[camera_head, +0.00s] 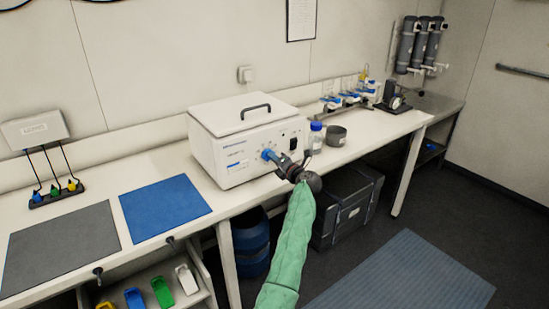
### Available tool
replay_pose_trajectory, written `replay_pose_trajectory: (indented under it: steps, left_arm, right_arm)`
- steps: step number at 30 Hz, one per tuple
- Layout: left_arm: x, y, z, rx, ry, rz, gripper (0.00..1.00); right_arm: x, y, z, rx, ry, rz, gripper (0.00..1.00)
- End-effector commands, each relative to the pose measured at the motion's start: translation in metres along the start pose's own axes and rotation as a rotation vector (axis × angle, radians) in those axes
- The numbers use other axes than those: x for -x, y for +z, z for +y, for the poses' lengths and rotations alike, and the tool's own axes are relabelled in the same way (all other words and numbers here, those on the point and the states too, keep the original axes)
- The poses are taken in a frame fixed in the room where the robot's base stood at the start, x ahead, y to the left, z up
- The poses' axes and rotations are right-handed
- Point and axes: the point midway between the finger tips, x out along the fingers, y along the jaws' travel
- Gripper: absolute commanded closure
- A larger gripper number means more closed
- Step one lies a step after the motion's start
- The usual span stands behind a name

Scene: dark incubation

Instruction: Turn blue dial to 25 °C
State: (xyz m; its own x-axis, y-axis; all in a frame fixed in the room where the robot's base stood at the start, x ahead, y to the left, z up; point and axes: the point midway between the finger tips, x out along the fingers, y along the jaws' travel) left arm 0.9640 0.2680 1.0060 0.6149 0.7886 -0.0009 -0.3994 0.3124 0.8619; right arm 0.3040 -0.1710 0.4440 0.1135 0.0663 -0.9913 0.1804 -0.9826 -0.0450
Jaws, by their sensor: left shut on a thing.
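A white box-shaped incubator (245,132) with a dark handle on its lid stands on the long white bench. The blue dial (267,153) is on its front face and is partly covered by my gripper. My left gripper (273,157), on a green-sleeved arm, reaches up to the front of the incubator and is shut on the blue dial. The dial's scale marks and its setting are too small to read. My right gripper is not in view.
A blue-capped bottle (315,138) and a dark grey pot (336,136) stand close to the right of the incubator. A blue mat (165,208) and a grey mat (62,247) lie to the left. A dark crate (346,205) sits under the bench.

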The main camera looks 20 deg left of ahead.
Motion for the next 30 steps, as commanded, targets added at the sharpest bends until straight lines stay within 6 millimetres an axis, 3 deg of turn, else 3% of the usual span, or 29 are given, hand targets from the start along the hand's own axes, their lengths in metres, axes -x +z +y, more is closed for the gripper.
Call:
replay_pose_trajectory:
  steps: [13, 14, 17, 30]
  left_arm:
    - [0.001, 0.001, -0.0007, -0.008, -0.001, -0.002, 1.0]
    - [0.001, 0.001, -0.0007, -0.008, -0.001, -0.002, 0.86]
    - [0.0009, 0.0009, -0.0006, -0.008, -0.001, -0.002, 0.67]
    - [0.0001, -0.001, -0.0018, 0.035, 0.002, -0.002, 0.66]
  right_arm:
    - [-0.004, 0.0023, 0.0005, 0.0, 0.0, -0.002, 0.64]
    - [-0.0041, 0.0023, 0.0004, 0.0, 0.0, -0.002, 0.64]
    - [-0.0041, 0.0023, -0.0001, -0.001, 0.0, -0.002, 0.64]
    - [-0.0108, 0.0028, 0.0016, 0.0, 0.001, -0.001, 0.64]
